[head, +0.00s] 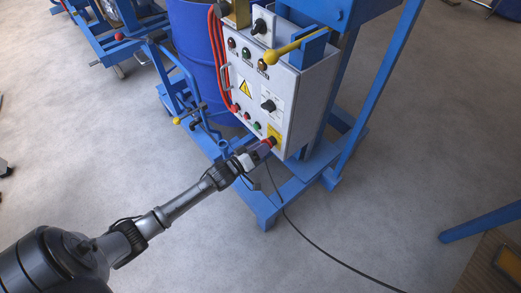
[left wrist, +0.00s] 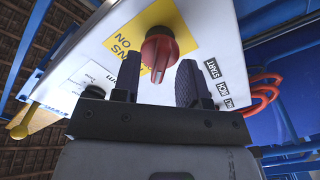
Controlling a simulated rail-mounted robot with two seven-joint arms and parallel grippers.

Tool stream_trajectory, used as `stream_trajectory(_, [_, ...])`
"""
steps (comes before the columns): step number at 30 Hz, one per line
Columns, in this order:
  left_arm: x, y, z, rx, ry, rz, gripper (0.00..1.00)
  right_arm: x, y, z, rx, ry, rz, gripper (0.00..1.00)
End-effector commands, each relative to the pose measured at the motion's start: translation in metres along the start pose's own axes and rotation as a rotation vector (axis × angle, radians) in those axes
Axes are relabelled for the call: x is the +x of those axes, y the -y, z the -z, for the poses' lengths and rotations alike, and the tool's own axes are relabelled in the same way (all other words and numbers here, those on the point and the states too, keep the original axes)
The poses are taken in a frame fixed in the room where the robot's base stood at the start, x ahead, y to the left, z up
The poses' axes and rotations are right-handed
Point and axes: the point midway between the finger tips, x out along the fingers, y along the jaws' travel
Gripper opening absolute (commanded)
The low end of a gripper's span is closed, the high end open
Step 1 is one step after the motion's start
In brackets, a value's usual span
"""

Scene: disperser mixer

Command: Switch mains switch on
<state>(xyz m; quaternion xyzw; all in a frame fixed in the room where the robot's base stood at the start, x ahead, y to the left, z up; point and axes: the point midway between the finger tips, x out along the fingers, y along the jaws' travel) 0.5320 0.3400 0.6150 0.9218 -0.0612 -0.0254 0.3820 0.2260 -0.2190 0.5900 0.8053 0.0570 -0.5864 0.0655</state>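The mains switch is a red rotary knob (left wrist: 160,48) on a yellow plate (left wrist: 125,35). Part of the plate's lettering shows, ending in "NS" and "ON". In the head view the yellow plate (head: 275,130) is at the lower right corner of the control box front. My left gripper (head: 264,148) is right at the knob. In the left wrist view my left gripper (left wrist: 160,62) is open, its two dark fingers apart on either side of the knob's handle. Whether either finger touches it, I cannot tell. My right gripper is not in view.
The white control box (head: 286,85) carries several lamps, buttons and another black rotary switch (head: 268,104). A yellow-knobbed lever (head: 288,47) sticks out above it. A blue drum (head: 195,60) and red hoses stand left. A black cable runs over the floor; open floor lies in front.

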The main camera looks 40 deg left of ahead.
Motion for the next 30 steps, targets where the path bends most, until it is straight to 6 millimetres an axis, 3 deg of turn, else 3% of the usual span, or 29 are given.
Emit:
stream_trajectory(10, [0.0026, -0.0003, 0.0003, 0.0, 0.0, 0.0, 0.39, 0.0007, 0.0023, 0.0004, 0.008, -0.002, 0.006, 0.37])
stream_trajectory(23, [0.0024, -0.0003, 0.0002, 0.0, 0.0, 0.0, 0.0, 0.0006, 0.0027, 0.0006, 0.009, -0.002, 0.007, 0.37])
stream_trajectory(30, [0.0023, -0.0008, 0.0006, 0.007, 0.0, 0.0, 0.0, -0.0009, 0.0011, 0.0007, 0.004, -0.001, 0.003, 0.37])
